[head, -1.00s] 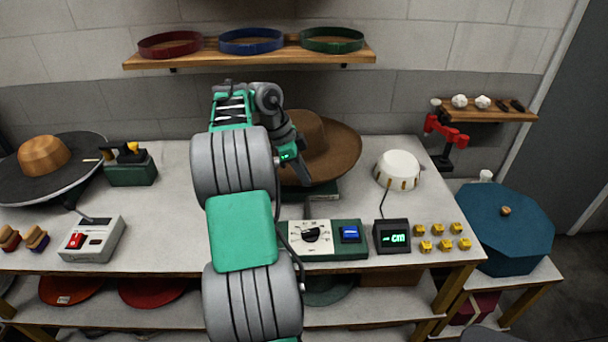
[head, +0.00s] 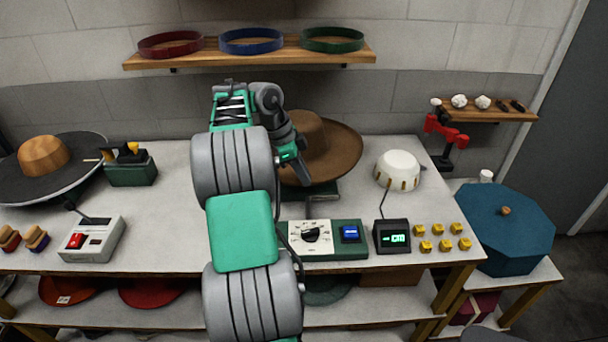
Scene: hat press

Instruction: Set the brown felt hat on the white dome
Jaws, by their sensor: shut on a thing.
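The brown felt hat (head: 335,150) is behind the middle of the table, tilted, with its wide brim toward the right of my arm. My gripper (head: 303,178) is at the near edge of its brim and is shut on it; the fingertips are partly lost against the brown felt. The arm hides the hat's left side. The white dome (head: 397,171) stands on the table to the right of the hat, with small brown marks round its lower edge. It is bare, and the hat is apart from it.
A green-based device with a dial (head: 310,236) and a display box (head: 392,237) stand in front. Yellow blocks (head: 443,238) lie at the right front. A shelf with bands (head: 250,55) hangs above. A blue octagonal box (head: 505,230) stands right.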

